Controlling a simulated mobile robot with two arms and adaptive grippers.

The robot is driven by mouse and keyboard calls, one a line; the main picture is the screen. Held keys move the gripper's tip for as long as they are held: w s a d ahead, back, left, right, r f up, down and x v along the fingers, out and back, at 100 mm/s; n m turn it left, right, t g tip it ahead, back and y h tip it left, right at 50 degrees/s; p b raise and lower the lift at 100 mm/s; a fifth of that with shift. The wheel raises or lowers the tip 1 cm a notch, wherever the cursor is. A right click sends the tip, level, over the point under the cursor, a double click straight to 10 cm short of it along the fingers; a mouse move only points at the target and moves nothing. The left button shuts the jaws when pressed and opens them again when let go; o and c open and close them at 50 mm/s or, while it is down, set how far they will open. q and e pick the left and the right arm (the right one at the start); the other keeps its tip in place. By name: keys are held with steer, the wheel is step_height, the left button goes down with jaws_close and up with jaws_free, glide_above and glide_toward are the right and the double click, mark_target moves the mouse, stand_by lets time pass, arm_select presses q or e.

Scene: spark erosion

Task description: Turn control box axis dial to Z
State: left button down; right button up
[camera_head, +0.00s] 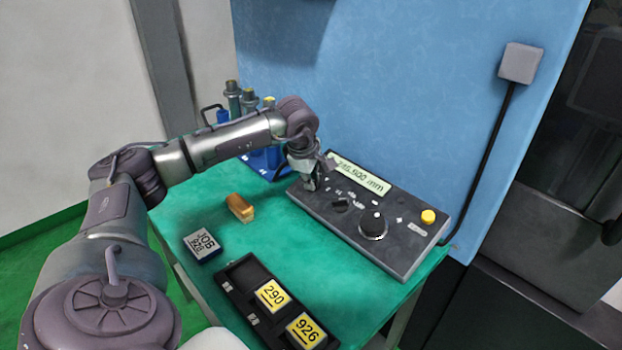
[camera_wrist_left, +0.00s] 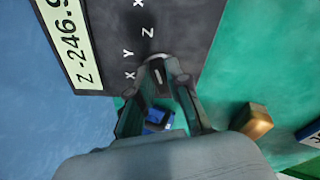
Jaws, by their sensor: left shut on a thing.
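The dark grey control box (camera_head: 405,245) lies on the green table, with a pale display (camera_head: 362,178). In the left wrist view the display (camera_wrist_left: 70,40) starts with "Z -246.9", and X, Y and Z letters are printed close to the fingertips. My left gripper (camera_head: 311,184) points down at the box's left end. It is shut on the small dark axis dial (camera_wrist_left: 158,76), whose light mark shows between the fingertips in the left wrist view (camera_wrist_left: 162,68). The fingers hide most of the dial, and I cannot tell exactly which letter it points to. My right gripper is not in view.
A large round knob (camera_head: 373,223) and a yellow button (camera_head: 428,216) are on the box's right part. A copper-coloured block (camera_head: 240,208), a JOB block (camera_head: 203,245) and a black tray (camera_head: 233,273) with yellow labels lie nearer. A blue holder (camera_head: 262,160) stands behind my arm.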

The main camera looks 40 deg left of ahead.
arm_select(q)
steer(key=c, duration=1.1)
jaws_free()
steer(key=shift+r, duration=0.3)
steer(key=v, duration=1.1)
steer(key=shift+s+r, duration=0.2)
